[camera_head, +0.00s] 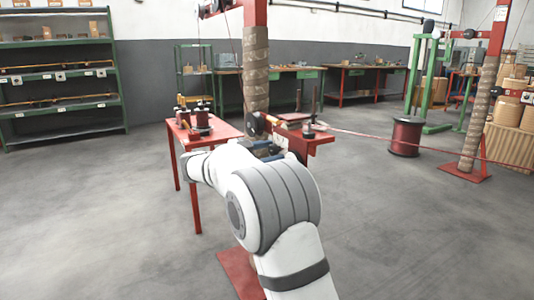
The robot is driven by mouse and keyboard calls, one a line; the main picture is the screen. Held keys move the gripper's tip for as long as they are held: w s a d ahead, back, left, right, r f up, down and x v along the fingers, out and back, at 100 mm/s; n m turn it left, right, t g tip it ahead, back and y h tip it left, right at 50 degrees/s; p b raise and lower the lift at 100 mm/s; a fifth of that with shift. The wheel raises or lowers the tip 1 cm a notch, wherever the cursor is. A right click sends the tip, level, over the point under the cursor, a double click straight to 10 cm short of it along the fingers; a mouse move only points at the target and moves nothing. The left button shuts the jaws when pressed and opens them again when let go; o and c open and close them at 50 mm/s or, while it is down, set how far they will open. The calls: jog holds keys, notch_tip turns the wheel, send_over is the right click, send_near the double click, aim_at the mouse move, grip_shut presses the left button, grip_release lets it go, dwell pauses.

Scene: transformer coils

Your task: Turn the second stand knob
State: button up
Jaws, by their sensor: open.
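A red-topped stand (318,138) stands beyond my arm, right of the wrapped column. On it are a small dark knob-like part (308,131), a thin upright rod and a flat dark block. A dark round disc (256,124) shows in front of the column, at the stand's left. I cannot tell which of these is the second stand knob. My white and grey arm reaches up from the bottom and bends left, covering part of the stand. The fingers of my gripper cannot be made out; they are hidden behind the arm.
A red table (226,130) with coils (202,117) stands left of the column (256,70). A dark red spool (406,136) and another wrapped post (478,115) are at right. A taut line runs across there. Green shelves (58,75) stand back left. The left floor is clear.

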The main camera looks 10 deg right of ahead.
jog(key=p+v, duration=0.2)
jog(key=v, duration=0.6)
jog(key=shift+d, duration=0.15)
